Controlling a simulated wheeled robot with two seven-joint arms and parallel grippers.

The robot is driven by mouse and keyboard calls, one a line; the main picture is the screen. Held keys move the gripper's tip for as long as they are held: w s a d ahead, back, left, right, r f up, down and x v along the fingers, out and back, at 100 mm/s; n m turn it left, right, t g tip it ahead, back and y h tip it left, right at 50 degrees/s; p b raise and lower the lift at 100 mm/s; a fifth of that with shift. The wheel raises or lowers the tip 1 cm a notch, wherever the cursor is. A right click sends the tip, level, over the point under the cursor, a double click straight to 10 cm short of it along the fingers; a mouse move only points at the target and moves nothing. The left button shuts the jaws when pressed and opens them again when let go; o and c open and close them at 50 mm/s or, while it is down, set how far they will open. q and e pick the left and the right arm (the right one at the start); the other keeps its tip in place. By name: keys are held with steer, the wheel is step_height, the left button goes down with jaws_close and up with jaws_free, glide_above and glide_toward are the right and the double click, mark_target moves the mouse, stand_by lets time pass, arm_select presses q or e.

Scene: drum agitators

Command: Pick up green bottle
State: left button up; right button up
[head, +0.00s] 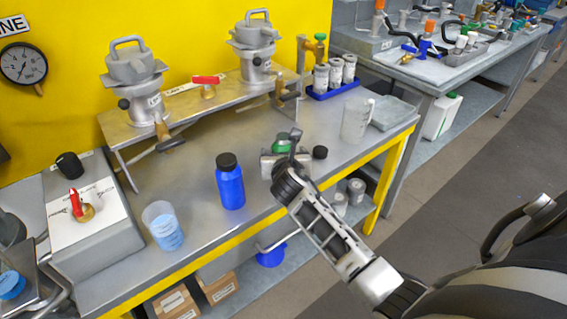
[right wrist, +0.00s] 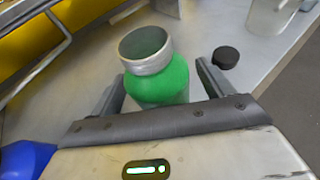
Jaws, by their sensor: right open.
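The green bottle (right wrist: 165,85) stands upright on the metal bench, with an open grey neck and no cap on it. In the right wrist view it sits between the two fingers of my right gripper (right wrist: 160,84), with a finger on each side. The fingers are open, and gaps show beside the bottle. In the head view only a small part of the green bottle (head: 282,146) shows, mostly hidden behind my right gripper (head: 285,150). My left gripper is not in view.
A black cap (head: 320,152) lies right of the bottle. A blue bottle (head: 230,182) stands to the left, and a beaker of blue liquid (head: 163,226) farther left. A clear beaker (head: 356,120) stands to the right. A raised metal shelf (head: 190,103) holds two agitators behind.

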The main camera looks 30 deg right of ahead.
steer(key=shift+w+d+f, duration=0.25)
steer(key=shift+w+d, duration=0.1)
steer(key=shift+w, duration=0.25)
steer(key=c, duration=1.3)
steer(key=shift+o, duration=0.2)
steer(key=shift+r, duration=0.1)
steer(key=shift+r, duration=0.1)
